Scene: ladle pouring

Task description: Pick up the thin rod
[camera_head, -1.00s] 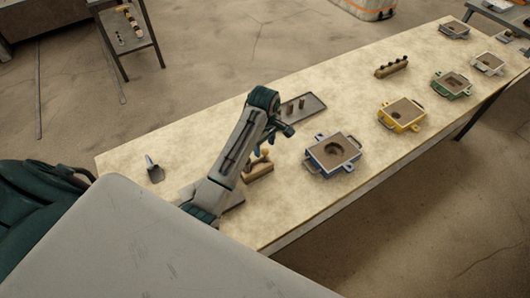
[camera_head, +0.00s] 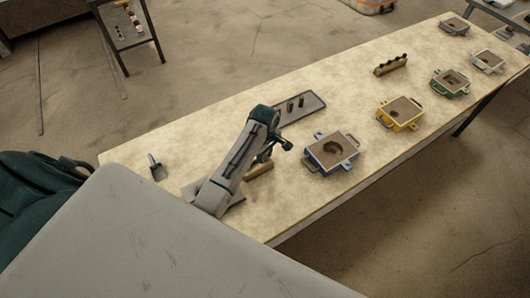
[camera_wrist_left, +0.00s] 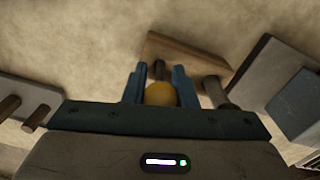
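A wooden block (camera_wrist_left: 195,52) lies on the table under my left gripper. The block also shows in the head view (camera_head: 259,173), partly behind my arm. My left gripper (camera_wrist_left: 160,72) points down at it, its two blue fingers apart. A round yellow knob (camera_wrist_left: 160,95) with a dark thin stem (camera_wrist_left: 159,69) stands between the fingers, with small gaps beside the stem. A grey cylindrical piece (camera_wrist_left: 214,91) is just right of the fingers. In the head view my left gripper (camera_head: 264,157) is low over the block, mostly hidden by the arm. My right gripper is out of view.
A grey tray (camera_head: 312,110) with two brown pegs lies behind the gripper. A blue-framed sand mould (camera_head: 345,143) stands close on the right, a yellow one (camera_head: 404,108) farther along. A small scoop (camera_head: 156,171) lies at left. The table (camera_head: 200,130) between is clear.

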